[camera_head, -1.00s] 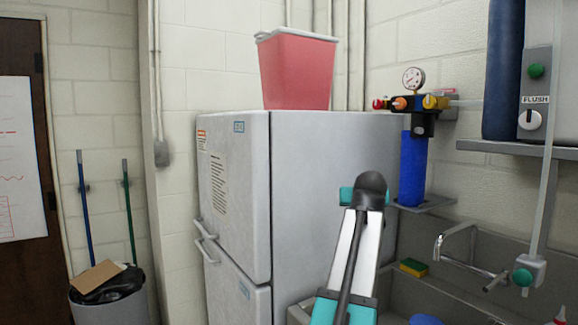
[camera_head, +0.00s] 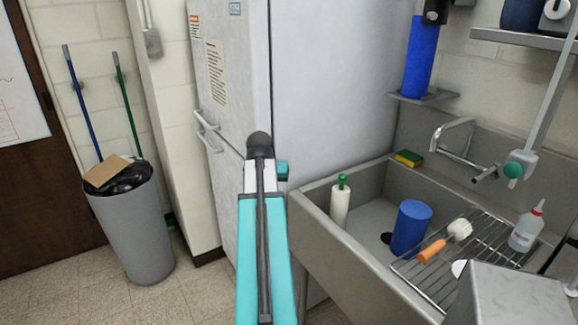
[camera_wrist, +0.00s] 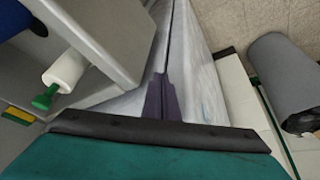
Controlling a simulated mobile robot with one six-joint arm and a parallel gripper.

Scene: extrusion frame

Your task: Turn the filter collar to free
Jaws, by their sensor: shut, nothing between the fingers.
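The blue filter housing (camera_head: 419,55) stands upright on a small wall bracket at the upper right of the head view. A black part (camera_head: 436,12) at its top is cut by the frame's upper edge, so I cannot make out the collar clearly. My arm reaches up the middle of the head view, in front of the fridge, and hides my fingers there. In the wrist view my gripper (camera_wrist: 164,98) shows two dark fingers together, shut and empty. It is apart from the filter, which is not in the wrist view.
The sink (camera_head: 333,241) at the right holds a blue cylinder (camera_head: 410,228), a green-capped white bottle (camera_head: 340,205) and a wire rack (camera_head: 440,272). The fridge (camera_head: 330,85) stands behind my arm. A bin (camera_head: 133,230) stands at left, with open floor in front.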

